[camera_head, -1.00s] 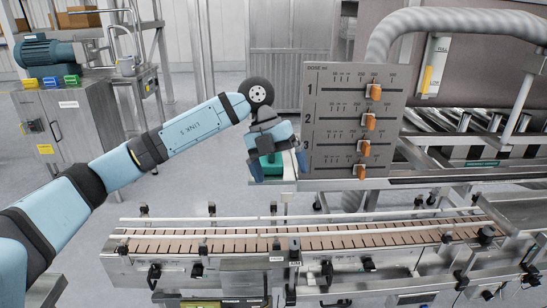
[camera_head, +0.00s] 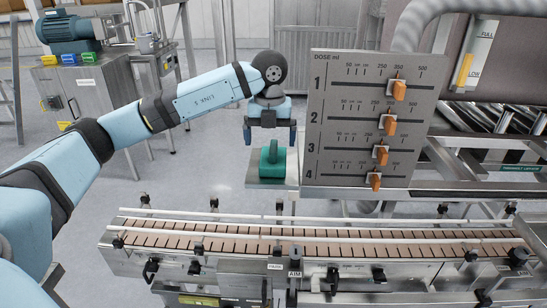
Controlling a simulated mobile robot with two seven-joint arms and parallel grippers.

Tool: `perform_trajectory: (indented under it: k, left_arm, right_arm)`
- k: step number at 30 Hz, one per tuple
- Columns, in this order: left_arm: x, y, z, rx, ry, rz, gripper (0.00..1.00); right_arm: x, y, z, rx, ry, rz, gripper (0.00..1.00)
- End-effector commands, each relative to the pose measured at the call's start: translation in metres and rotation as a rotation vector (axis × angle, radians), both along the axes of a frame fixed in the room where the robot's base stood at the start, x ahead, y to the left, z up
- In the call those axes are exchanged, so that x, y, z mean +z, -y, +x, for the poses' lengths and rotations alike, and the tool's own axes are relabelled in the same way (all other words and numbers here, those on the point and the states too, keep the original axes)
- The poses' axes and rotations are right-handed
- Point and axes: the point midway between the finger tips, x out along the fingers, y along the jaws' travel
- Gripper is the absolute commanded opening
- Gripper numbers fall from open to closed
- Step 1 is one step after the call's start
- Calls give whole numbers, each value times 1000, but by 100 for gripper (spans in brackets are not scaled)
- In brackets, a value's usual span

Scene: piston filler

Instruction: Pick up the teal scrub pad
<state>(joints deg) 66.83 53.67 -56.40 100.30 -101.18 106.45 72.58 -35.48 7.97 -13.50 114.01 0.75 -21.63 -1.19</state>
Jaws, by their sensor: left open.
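The teal scrub pad (camera_head: 272,161) sits on a small metal shelf (camera_head: 256,181) just left of the dose panel. It has a raised grip on top. My left gripper (camera_head: 270,138) is above the pad, pointing down, with its two fingers spread apart and nothing between them. The fingertips look higher than most of the pad; whether they touch its top I cannot tell. My right gripper is not in view.
The grey dose panel (camera_head: 348,147) with several orange sliders (camera_head: 388,123) stands close to the right of the pad. A slatted conveyor (camera_head: 330,246) with rails runs in front and below. A metal cabinet with a blue motor (camera_head: 65,30) is at the back left.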

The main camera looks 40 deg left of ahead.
Motion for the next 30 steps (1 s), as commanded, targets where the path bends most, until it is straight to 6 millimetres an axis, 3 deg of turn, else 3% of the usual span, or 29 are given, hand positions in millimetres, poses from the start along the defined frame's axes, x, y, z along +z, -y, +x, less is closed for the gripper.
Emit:
perform_trajectory:
  k: [5,13,22,29,30]
  left_arm:
    - [-12,3,-1,-1,-3,1,99]
    - [-49,9,-1,0,-2,0,99]
    - [-57,9,-1,-1,1,-1,99]
    - [-56,9,-1,-1,1,-1,48]
    - [-56,9,-1,-1,1,-1,45]
  right_arm:
    - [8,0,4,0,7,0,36]
    - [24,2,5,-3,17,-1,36]
    - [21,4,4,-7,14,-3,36]
    - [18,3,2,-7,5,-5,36]
    - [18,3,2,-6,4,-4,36]
